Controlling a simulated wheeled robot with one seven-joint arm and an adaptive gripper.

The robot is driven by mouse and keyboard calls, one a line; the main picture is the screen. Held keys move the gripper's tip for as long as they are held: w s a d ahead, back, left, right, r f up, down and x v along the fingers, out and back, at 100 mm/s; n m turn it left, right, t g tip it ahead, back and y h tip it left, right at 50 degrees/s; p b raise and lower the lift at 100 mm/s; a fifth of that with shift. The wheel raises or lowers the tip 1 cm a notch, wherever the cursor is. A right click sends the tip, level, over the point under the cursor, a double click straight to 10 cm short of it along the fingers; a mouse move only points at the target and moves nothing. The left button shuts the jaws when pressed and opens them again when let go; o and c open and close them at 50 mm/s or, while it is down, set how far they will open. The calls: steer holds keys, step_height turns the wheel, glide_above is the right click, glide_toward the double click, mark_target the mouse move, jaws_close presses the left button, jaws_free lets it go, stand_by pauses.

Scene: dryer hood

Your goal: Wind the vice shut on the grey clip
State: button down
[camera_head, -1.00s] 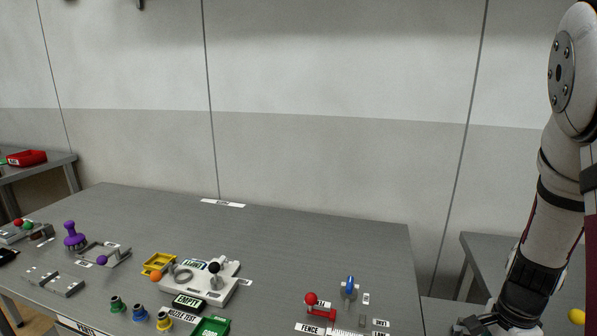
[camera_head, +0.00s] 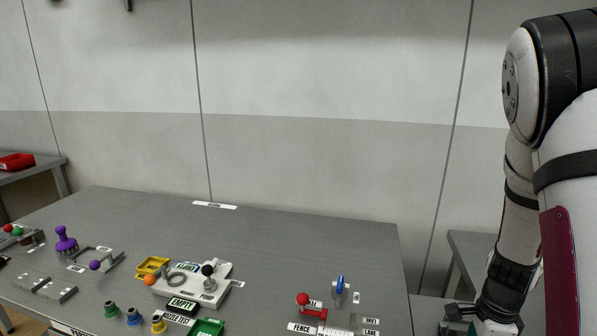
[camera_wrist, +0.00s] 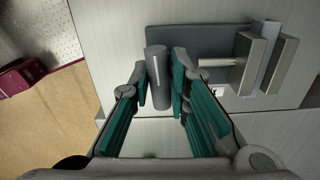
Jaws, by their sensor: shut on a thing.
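In the wrist view, my gripper (camera_wrist: 160,82) has its two green-padded fingers on either side of a dark grey cylinder (camera_wrist: 157,62), the vice's handle by its look, and is shut on it. To the right, a thin light rod (camera_wrist: 214,62) runs to the vice's upright metal jaw plates (camera_wrist: 256,64). These stand on a dark base plate (camera_wrist: 205,42). I cannot make out the grey clip for sure among the similar grey plates. In the head view, my gripper (camera_head: 460,317) is low at the right, partly cut off, and the vice is not clear.
The large grey table (camera_head: 300,240) carries a white fixture (camera_head: 212,291), a red-knobbed lever (camera_head: 303,299) and a blue-topped part (camera_head: 340,284). A second table (camera_head: 468,262) is at the right. In the wrist view, a dark red thing (camera_wrist: 20,75) lies on the floor at left.

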steer(key=shift+s+m, duration=0.1)
steer(key=shift+m, duration=0.6)
steer(key=shift+n, duration=1.1)
steer(key=c, duration=1.4)
jaws_free()
steer(key=shift+c, duration=0.2)
